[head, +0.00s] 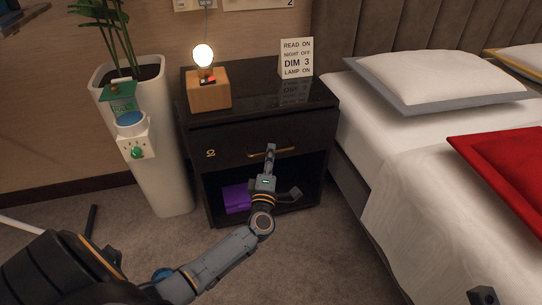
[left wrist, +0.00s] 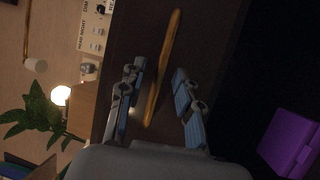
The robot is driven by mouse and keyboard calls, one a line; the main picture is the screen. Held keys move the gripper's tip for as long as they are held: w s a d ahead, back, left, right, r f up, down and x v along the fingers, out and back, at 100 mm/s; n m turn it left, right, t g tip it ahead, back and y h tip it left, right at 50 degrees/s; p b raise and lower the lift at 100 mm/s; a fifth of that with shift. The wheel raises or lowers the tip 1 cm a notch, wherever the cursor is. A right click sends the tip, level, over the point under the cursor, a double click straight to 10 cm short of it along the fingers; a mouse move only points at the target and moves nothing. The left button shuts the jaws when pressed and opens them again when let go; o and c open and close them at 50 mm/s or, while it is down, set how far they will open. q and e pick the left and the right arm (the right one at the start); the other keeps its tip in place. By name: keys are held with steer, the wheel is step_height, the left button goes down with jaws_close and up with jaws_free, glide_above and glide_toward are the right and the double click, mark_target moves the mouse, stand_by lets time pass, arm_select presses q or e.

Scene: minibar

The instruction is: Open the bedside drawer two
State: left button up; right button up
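The bedside drawer (head: 232,141) is a dark front in the black nightstand, marked with a small gold symbol, and it looks shut. Its gold bar handle (head: 284,150) runs across the front. In the left wrist view the handle (left wrist: 172,45) crosses the gap between the fingers. My left gripper (head: 281,171) is open in front of the drawer, one finger overlapping the handle in the head view. The left wrist view shows its fingers (left wrist: 159,78) spread; contact with the handle cannot be told. A piece that appears to be my right gripper (head: 485,296) is cut off at the bottom edge.
A purple box (head: 236,198) lies in the open shelf below the drawer. A lamp on a wooden block (head: 209,92) and a sign (head: 296,58) stand on top. A white planter (head: 160,165) is at left, the bed (head: 385,170) close at right. Carpet is clear in front.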

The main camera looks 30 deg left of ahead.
arm_select(q)
steer(key=shift+x, duration=0.85)
steer(key=shift+c, duration=0.4)
jaws_close()
